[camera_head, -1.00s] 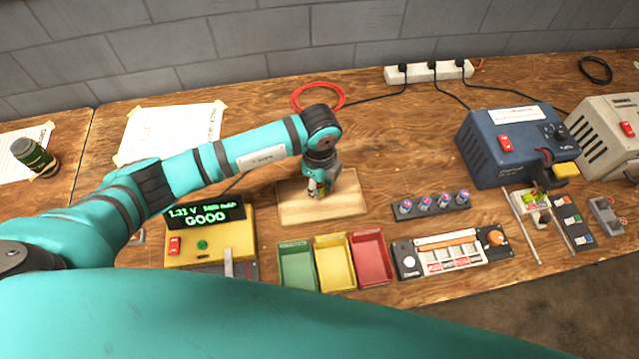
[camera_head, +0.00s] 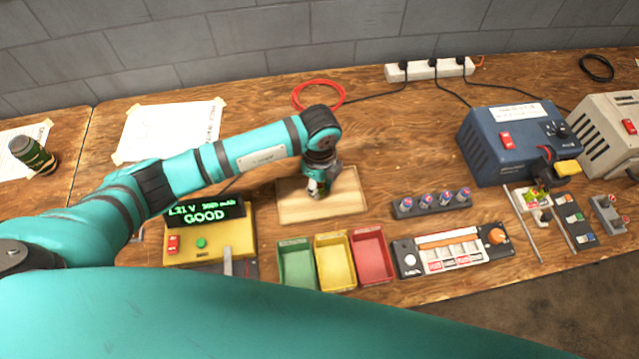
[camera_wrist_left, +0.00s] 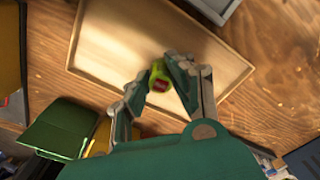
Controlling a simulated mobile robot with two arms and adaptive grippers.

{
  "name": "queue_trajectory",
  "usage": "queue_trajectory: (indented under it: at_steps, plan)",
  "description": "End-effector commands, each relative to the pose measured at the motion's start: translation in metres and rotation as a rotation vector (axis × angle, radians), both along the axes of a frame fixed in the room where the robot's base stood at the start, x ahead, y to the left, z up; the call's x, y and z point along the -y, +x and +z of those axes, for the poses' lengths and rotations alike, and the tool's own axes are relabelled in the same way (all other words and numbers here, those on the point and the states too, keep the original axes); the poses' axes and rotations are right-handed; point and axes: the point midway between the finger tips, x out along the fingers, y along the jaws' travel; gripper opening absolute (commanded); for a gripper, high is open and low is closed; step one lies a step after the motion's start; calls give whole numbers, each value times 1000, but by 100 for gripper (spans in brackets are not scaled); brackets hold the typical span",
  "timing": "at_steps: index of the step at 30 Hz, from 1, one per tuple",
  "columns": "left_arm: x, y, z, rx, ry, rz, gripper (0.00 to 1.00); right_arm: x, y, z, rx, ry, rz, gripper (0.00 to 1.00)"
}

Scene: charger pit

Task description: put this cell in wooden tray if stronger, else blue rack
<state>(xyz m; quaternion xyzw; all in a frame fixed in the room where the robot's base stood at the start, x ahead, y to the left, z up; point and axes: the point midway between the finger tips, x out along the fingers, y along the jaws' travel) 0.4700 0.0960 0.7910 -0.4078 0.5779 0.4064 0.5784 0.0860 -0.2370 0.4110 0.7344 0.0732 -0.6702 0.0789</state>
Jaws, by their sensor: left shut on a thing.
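My left gripper (camera_head: 317,188) is over the wooden tray (camera_head: 345,207), pointing down. In the left wrist view it is shut on a yellow-green cell (camera_wrist_left: 157,75) with a reddish end, and the fingers hide part of it. The cell is over the tray (camera_wrist_left: 100,45); I cannot tell whether it touches the tray floor. The tray looks otherwise empty. A dark bluish rack (camera_head: 432,208) right of the tray holds several cells upright. The yellow tester (camera_head: 222,245) at left has a green display (camera_head: 203,213) reading GOOD, with blurred figures. My right gripper is not in view.
Green (camera_head: 297,268), yellow (camera_head: 335,263) and red (camera_head: 372,258) bins stand in front of the tray. A tester strip with an orange knob (camera_head: 496,236) lies to their right. A blue charger box (camera_head: 512,140) stands at right.

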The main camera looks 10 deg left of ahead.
Motion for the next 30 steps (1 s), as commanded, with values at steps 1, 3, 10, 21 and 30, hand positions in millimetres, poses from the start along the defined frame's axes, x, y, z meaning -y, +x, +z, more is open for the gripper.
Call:
queue_trajectory:
  at_steps: [1,3,10,21,30]
  plan:
    - [0,0,0,0,0,0,0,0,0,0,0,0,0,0]
    - [0,0,0,0,0,0,0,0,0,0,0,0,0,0]
    - [0,0,-3,0,0,0,0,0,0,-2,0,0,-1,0]
    - [0,0,-6,0,0,0,0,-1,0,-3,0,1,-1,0]
    - [0,0,-6,0,0,0,48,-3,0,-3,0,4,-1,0]
